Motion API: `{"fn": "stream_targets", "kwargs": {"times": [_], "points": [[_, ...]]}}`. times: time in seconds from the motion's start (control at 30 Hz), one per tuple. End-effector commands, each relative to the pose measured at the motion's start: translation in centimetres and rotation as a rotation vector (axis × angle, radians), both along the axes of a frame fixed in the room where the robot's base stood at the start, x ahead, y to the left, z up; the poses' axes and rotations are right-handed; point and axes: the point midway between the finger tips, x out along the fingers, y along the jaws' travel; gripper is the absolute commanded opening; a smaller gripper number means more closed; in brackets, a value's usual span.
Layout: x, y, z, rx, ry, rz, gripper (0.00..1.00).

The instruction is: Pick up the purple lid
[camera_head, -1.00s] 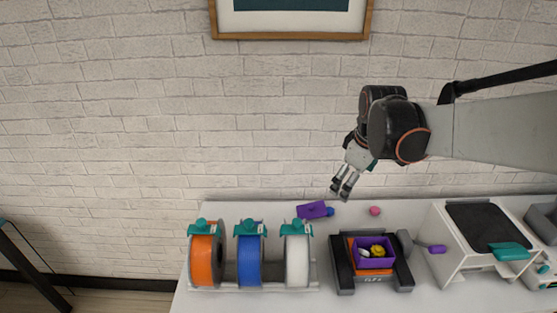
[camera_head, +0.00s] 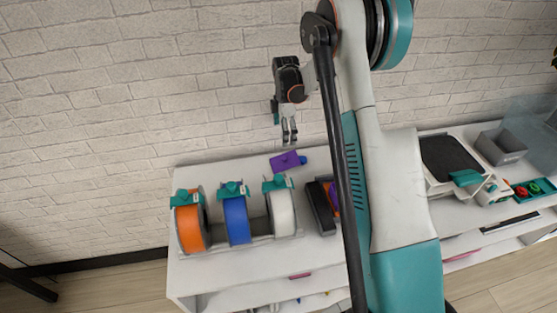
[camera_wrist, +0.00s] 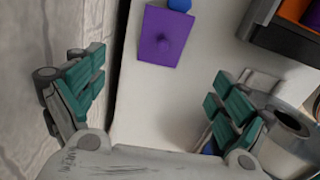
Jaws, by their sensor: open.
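The purple lid (camera_head: 285,162) lies flat on the white table near its back edge, behind the white spool. A blue ball (camera_wrist: 179,5) sits right beside the lid. My gripper (camera_head: 290,139) is above the back edge of the table, a little above and behind the lid. In the wrist view its two teal-padded fingers (camera_wrist: 160,100) are spread wide and empty, with the lid ahead, between their lines and apart from them.
An orange spool (camera_head: 190,228), a blue spool (camera_head: 237,219) and a white spool (camera_head: 282,211) stand in a rack in front of the lid. A dark machine (camera_head: 320,207) is to the right, partly hidden by my arm. The brick wall (camera_head: 140,110) is close behind.

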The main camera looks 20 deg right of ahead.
Motion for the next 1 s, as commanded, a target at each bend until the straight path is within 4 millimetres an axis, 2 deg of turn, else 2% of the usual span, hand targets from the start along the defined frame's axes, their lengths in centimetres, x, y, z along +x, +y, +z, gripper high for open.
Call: {"fn": "stream_targets", "kwargs": {"times": [0.4,0.77,1.0], "points": [[0.0,0.0,-7.0,0.0,0.001,0.001,0.93],[-0.1,0.0,-9.3,0.0,0.001,0.001,0.93],[-0.5,-0.1,-12.7,0.0,0.001,0.001,0.93]]}}
